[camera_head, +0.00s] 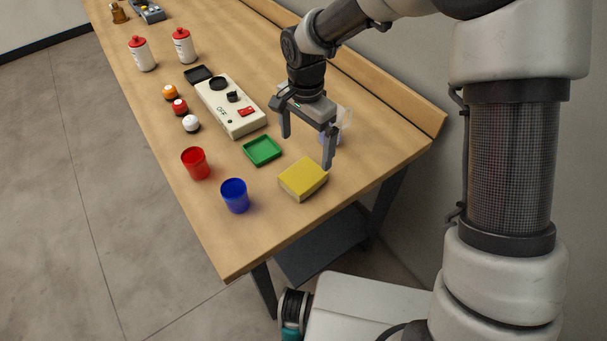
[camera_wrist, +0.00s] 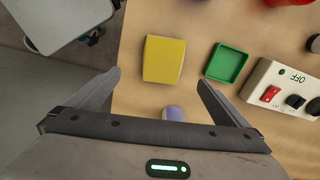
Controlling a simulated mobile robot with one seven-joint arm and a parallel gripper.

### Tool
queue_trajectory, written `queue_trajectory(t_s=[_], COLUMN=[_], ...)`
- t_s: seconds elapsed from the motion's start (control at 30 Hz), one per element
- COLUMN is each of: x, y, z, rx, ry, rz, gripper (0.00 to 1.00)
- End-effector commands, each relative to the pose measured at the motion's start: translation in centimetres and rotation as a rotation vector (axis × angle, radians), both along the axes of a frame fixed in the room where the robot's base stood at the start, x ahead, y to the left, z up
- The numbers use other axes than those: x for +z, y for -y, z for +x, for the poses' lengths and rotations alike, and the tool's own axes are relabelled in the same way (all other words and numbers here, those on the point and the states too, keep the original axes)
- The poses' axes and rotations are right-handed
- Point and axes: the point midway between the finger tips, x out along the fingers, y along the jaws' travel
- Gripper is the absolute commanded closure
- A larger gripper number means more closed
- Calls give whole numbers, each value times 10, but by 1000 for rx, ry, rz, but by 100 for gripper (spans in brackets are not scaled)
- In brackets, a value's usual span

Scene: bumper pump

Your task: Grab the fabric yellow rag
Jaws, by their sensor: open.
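The yellow rag (camera_head: 303,179) is a folded, block-like piece lying flat on the wooden table near its front right end. It also shows in the wrist view (camera_wrist: 164,59), ahead of my fingers. My gripper (camera_head: 307,149) is open and empty, with its fingers pointing down above the table. In the wrist view my gripper (camera_wrist: 158,80) has its fingers spread wide, with the rag beyond the fingertips and not between them. Nothing hides the rag in the wrist view.
A green tray (camera_head: 262,150) lies just left of the rag, and a blue cup (camera_head: 235,195) and red cup (camera_head: 195,162) stand further left. A white switch box (camera_head: 230,106) is behind. A translucent container (camera_head: 343,120) stands partly hidden behind my gripper. The table (camera_head: 245,248) is bare at its front corner.

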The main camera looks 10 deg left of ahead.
Motion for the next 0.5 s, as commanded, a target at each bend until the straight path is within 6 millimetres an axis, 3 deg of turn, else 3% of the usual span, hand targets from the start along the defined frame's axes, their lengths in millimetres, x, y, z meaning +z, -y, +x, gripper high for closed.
queue_trajectory(t_s=[0.2,0.5], x=[-47,-73], y=[0,-1], z=[-1,0], rx=[1,1], ry=[-4,-1], rz=[-1,0], gripper=[0,0])
